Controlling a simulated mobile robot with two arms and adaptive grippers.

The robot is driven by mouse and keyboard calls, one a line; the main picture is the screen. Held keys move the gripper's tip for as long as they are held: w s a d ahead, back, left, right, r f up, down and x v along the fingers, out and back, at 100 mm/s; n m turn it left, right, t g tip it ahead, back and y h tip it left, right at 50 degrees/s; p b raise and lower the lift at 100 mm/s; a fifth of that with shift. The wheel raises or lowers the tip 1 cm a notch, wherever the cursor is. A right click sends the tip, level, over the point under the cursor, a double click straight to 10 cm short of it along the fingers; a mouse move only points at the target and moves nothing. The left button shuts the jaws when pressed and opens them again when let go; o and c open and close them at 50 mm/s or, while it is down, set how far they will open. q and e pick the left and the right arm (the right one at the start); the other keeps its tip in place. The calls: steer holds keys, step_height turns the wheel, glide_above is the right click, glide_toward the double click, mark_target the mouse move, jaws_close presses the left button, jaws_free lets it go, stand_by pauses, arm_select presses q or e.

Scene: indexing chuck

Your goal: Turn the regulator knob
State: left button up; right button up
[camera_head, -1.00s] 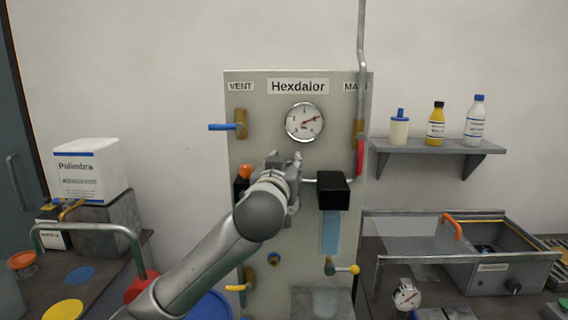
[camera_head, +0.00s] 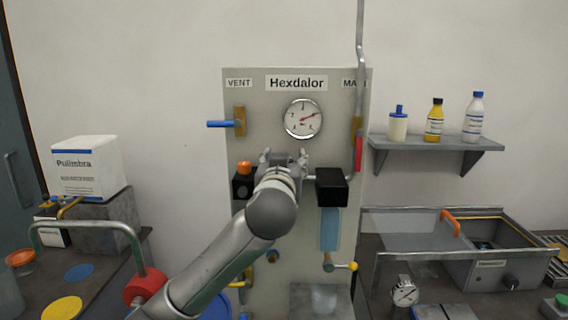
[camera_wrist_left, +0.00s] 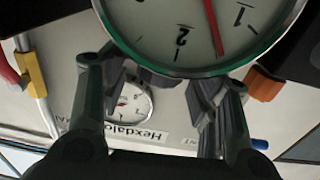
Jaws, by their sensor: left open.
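The grey Hexdalor panel (camera_head: 240,85) stands ahead, with a round wall gauge (camera_head: 304,119) near its top. My left gripper (camera_head: 284,158) is in front of the panel below that gauge, its two fingers spread and empty. In the left wrist view its fingers (camera_wrist_left: 160,88) point toward the panel, which appears upside down. I cannot pick out the regulator knob for certain; my gripper and wrist cover the panel's middle. My right gripper is not in view.
An orange cap (camera_head: 244,167) on a black block is left of my gripper; another black block (camera_head: 331,187) is to its right. A shelf (camera_head: 436,145) holds bottles.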

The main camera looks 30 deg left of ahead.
arm_select(q)
steer(key=shift+s+d, duration=0.1)
steer(key=v, duration=1.1)
steer(key=shift+s+d, duration=0.15)
steer(key=shift+s, duration=0.2)
